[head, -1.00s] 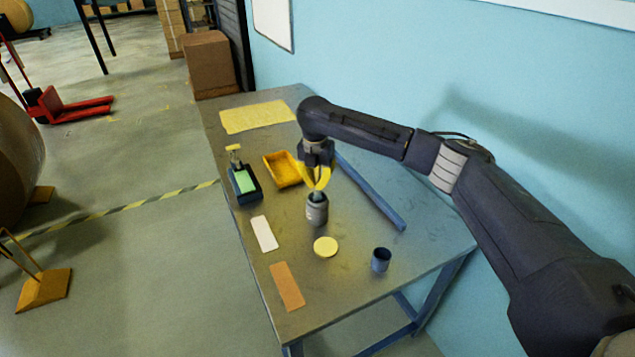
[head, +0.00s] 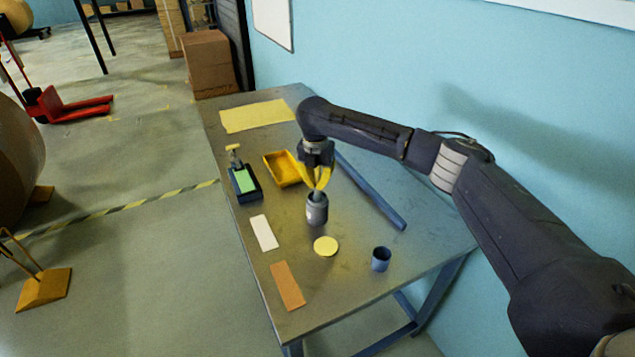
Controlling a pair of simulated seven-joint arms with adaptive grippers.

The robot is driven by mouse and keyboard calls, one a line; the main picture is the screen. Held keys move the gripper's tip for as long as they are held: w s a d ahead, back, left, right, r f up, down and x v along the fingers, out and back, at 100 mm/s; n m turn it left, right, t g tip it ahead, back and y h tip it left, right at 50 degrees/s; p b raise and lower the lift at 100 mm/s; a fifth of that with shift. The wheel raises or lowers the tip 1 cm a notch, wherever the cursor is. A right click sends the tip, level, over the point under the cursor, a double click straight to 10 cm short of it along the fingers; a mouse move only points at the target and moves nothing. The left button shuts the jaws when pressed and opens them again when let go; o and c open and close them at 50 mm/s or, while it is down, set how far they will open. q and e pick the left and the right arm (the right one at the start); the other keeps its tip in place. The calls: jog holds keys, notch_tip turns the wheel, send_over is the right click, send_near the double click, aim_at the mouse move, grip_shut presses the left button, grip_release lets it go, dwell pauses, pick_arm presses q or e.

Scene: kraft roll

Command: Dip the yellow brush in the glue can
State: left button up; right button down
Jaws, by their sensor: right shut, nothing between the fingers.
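A grey can (head: 317,213) stands upright near the middle of the metal table; it looks like the glue can. My right gripper (head: 318,188) points down right above its mouth, with yellow fingers drawn together at the tips and nothing seen held. A dark part shows at the can's top, under the fingertips; I cannot tell what it is. I cannot make out the yellow brush for certain. My left gripper is out of view.
A yellow tray (head: 283,168) and a long blue bar (head: 371,193) lie near the can. A yellow disc (head: 325,246), a dark blue cup (head: 381,259), a white card (head: 264,232) and an orange-brown strip (head: 287,286) are nearer. A yellow sheet (head: 256,116) lies at the far end.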

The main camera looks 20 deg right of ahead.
dwell(0.3)
jog(key=shift+r, duration=3.5)
